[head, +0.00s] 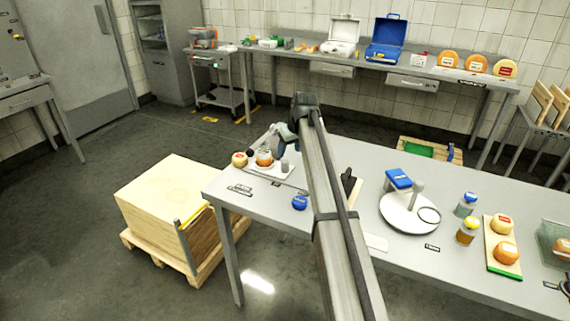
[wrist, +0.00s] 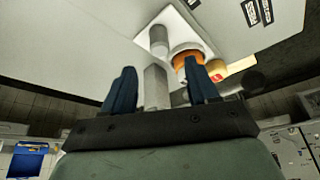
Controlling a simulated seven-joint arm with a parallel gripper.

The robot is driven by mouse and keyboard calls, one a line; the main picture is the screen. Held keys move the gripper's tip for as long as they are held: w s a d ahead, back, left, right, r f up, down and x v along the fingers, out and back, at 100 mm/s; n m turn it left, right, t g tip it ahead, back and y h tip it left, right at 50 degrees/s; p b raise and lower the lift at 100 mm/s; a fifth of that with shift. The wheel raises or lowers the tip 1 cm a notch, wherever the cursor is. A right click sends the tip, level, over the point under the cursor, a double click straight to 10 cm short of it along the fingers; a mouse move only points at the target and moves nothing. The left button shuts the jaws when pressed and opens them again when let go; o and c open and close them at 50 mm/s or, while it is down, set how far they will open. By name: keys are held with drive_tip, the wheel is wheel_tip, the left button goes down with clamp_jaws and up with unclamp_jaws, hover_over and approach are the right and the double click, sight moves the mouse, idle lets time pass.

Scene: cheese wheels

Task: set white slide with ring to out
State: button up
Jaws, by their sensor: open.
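At the table's left end, a white flat plate (head: 285,174) carries a short grey cylinder (head: 285,165) and an orange round piece (head: 264,158). This plate seems to be the white slide; I cannot clearly make out its ring. In the wrist view the plate (wrist: 176,16) lies beyond the fingers, with the grey cylinder (wrist: 158,40) and orange piece (wrist: 186,62) on it. My gripper (wrist: 159,70) is open. A grey post (wrist: 156,88) shows between its fingers, with no clear contact. In the head view my gripper (head: 284,134) is above the table's far left edge, partly hidden by my arm.
A grey bar with a dark knob (head: 250,153) is close to my gripper. A cheese (head: 239,159) and blue round item (head: 300,202) are nearby. A wooden crate (head: 165,195) is left of the table.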

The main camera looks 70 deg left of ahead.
sight(286, 161)
drive_tip(key=x, duration=0.9)
drive_tip(key=shift+f, duration=0.15)
clamp_jaws()
idle(0.4)
